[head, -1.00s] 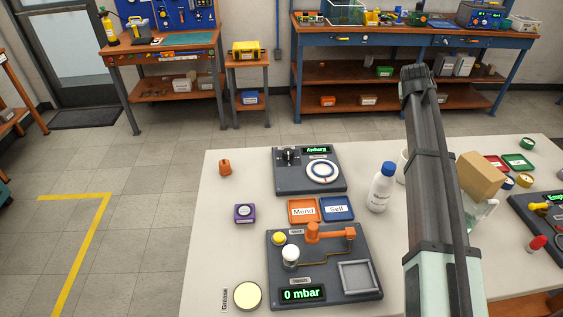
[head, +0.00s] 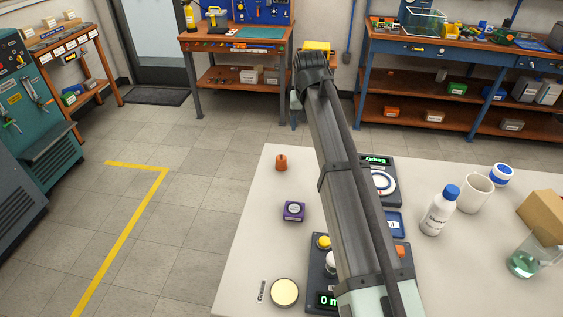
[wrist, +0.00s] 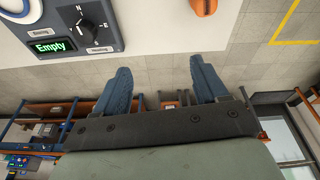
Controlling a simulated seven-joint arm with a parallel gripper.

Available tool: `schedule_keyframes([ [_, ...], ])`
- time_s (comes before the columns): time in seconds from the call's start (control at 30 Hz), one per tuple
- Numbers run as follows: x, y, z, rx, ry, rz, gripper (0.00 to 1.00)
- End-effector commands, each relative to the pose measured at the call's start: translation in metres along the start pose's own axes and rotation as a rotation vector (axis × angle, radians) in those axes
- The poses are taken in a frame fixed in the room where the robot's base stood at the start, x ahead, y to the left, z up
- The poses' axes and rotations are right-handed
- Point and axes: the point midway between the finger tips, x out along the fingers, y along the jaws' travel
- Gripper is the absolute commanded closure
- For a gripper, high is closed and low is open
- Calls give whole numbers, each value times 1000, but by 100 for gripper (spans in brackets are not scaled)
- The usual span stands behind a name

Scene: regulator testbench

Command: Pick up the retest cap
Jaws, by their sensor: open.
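No label in view reads "retest cap", so I cannot tell for certain which thing it is. A small orange cap-like piece (head: 281,163) stands alone near the table's far left corner. In the wrist view an orange piece, seemingly the same one (wrist: 204,6), is cut off by the top edge, above and right of the fingers. My gripper (wrist: 160,84) shows two blue fingers, spread wide with nothing between them. It is apart from the orange piece.
A dark dial unit (wrist: 83,20) reading "Empty" is at the wrist view's upper left. A purple box (head: 293,211), a grease tin (head: 284,292), a white bottle (head: 439,211) and a mug (head: 475,193) stand on the table (head: 255,245). My arm covers much of the test panel.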

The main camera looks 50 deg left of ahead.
Motion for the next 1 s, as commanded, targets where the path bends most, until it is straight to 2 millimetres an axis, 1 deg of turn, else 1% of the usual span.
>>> schedule_keyframes([
  [0.03,-4,-22,8,-22,-20,-13,28],
  [0.1,-7,-44,17,-44,-47,-27,28],
  [0.2,-11,-65,27,-65,-73,-40,28],
  [0.3,-12,-76,32,-76,-89,-46,28],
  [0.37,-9,-78,34,-79,-93,-48,28],
  [0.47,3,-80,36,-80,-95,-48,28],
  [0.6,27,-80,38,-79,-95,-48,28],
  [0.8,57,-81,40,-79,-93,-48,28],
  [1.0,71,-81,41,-79,-92,-48,28],
])
